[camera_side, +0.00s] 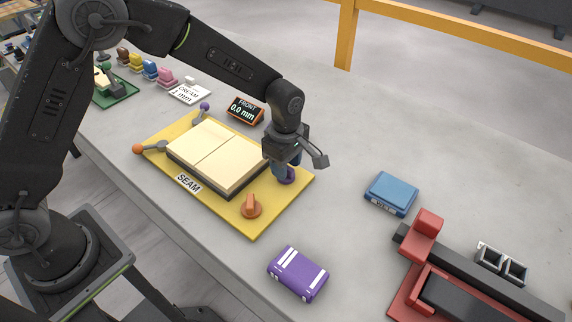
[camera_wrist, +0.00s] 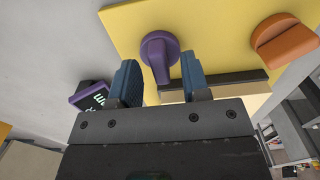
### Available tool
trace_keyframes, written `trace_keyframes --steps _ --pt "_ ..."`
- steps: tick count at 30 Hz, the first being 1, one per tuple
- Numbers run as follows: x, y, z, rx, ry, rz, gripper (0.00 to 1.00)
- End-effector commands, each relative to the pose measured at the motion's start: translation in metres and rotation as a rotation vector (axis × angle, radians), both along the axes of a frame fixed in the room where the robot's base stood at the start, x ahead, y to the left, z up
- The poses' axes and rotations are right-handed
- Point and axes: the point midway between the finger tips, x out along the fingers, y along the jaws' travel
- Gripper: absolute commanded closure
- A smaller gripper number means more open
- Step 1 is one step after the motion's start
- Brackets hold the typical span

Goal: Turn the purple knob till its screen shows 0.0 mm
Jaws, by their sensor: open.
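The purple knob (camera_side: 289,177) sits at the right corner of the yellow plate (camera_side: 253,229), partly hidden by my gripper (camera_side: 283,166). In the wrist view the knob (camera_wrist: 159,46) shows a round head with a bar pointing toward my gripper. My gripper (camera_wrist: 160,80) is open, its blue fingers apart on either side of the bar's end. A purple-framed screen (camera_wrist: 91,96) is cut off by my gripper in the wrist view, so its reading is not legible. An orange-framed screen (camera_side: 245,110) marked FRONT reads 0.0 mm.
An orange knob (camera_side: 251,207) is on the plate's near edge. Pale blocks (camera_side: 218,154) lie on the plate, with levers at its far side. A purple box (camera_side: 298,274), a blue box (camera_side: 391,193) and a red vise (camera_side: 428,237) stand nearby.

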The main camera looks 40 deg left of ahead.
Motion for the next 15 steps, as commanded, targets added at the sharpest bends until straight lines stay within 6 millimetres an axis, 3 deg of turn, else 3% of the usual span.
trace_keyframes --steps 11,15 --pt "-0.0002 0.0001 -0.0080 0.000 0.000 0.000 0.57" --pt "-0.0002 0.0001 -0.0079 0.000 0.000 0.000 0.68"
